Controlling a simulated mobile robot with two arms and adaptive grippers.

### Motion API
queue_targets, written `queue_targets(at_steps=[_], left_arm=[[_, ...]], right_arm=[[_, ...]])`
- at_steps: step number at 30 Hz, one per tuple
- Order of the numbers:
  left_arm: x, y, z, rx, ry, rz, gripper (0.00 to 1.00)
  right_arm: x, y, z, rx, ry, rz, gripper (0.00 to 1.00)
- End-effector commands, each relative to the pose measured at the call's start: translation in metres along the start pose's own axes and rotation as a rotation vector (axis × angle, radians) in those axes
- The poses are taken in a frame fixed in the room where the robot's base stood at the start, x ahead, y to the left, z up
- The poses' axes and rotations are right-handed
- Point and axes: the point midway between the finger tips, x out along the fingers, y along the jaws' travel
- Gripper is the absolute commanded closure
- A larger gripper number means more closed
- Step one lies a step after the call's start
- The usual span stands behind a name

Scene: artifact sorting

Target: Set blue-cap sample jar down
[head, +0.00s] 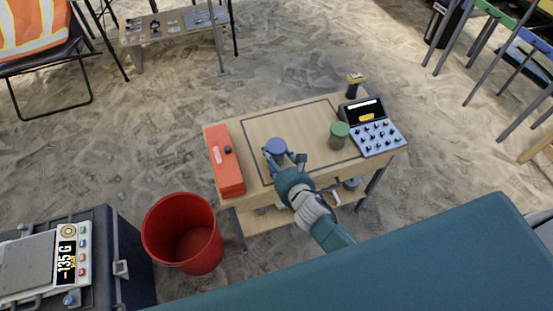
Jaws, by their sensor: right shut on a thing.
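The blue-cap sample jar (276,146) is at the left part of the small wooden table, inside the dark rectangle outline. My right gripper (283,158) is shut on it from the near side. The jar's lower part is mostly hidden by the gripper, so I cannot tell whether its base touches the tabletop. A green-cap jar (339,136) stands to the right inside the same outline. My left gripper is not in view.
On the wooden table (237,118), an orange case (226,172) lies at the left edge and a control box with knobs (376,136) sits at the right. A yellow-topped dark tool (354,84) stands behind. A red bucket (183,232) is at the front left.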

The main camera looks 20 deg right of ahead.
Motion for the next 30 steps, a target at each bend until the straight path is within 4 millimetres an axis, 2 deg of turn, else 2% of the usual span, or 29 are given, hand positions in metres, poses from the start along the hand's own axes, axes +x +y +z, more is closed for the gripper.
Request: queue_targets(at_steps=[1,2,5,22,26,30], left_arm=[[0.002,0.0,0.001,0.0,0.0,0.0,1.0],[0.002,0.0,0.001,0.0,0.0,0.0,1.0],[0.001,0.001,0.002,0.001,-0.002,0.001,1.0],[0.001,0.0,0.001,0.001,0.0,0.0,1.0],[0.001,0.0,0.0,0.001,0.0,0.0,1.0],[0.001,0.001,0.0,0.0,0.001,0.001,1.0]], right_arm=[[0.0,-0.001,-0.013,-0.002,0.021,-0.004,0.72],[0.0,-0.001,-0.013,-0.002,0.022,-0.005,0.39],[0.0,-0.002,-0.013,-0.002,0.022,-0.005,0.2],[-0.005,-0.002,-0.01,-0.003,0.017,-0.004,0.2],[-0.022,-0.001,-0.01,-0.003,0.017,-0.003,0.2],[-0.052,-0.001,-0.01,-0.005,0.017,-0.002,0.2]])
